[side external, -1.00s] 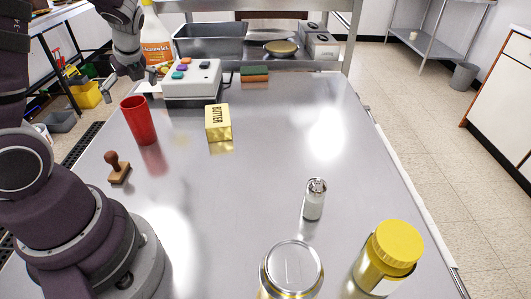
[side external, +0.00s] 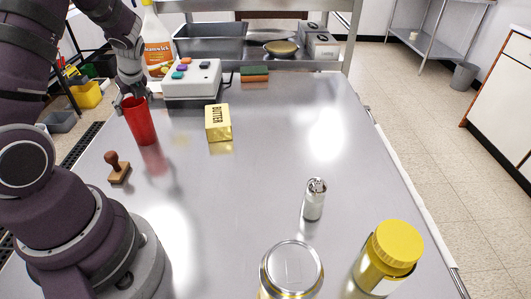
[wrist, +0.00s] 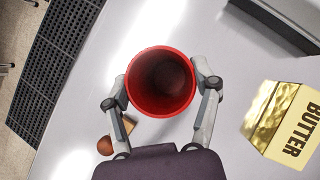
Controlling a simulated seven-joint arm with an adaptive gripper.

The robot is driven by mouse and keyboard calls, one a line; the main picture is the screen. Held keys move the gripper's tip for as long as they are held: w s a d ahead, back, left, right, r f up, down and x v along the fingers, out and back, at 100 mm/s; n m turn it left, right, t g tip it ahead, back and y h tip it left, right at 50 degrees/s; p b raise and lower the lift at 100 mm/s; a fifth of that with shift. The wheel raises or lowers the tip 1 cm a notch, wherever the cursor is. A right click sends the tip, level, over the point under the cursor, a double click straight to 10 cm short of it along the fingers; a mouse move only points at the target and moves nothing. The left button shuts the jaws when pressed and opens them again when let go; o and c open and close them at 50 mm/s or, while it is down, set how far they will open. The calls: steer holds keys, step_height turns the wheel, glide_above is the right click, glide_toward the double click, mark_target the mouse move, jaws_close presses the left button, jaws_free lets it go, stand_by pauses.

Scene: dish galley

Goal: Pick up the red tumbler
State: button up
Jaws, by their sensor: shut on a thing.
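The red tumbler (side external: 141,122) stands upright on the steel table at the left in the side view. In the wrist view I look down into the open mouth of the tumbler (wrist: 160,82), which appears empty. My gripper (side external: 132,100) is at the tumbler's upper part. In the wrist view my gripper (wrist: 160,92) has one finger on each side of the tumbler, both touching its wall. It is shut on the tumbler. The tumbler's base looks to be on or very close to the table.
A butter box (side external: 218,122) stands right of the tumbler. A wooden stamp (side external: 118,168) lies nearer the front. A button box (side external: 192,80) is behind. A can (side external: 314,199) and a yellow-lidded jar (side external: 388,258) are at front right. The table's middle right is clear.

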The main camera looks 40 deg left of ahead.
steer(key=c, duration=0.4)
steer(key=shift+r, duration=0.1)
steer(key=shift+c, duration=0.2)
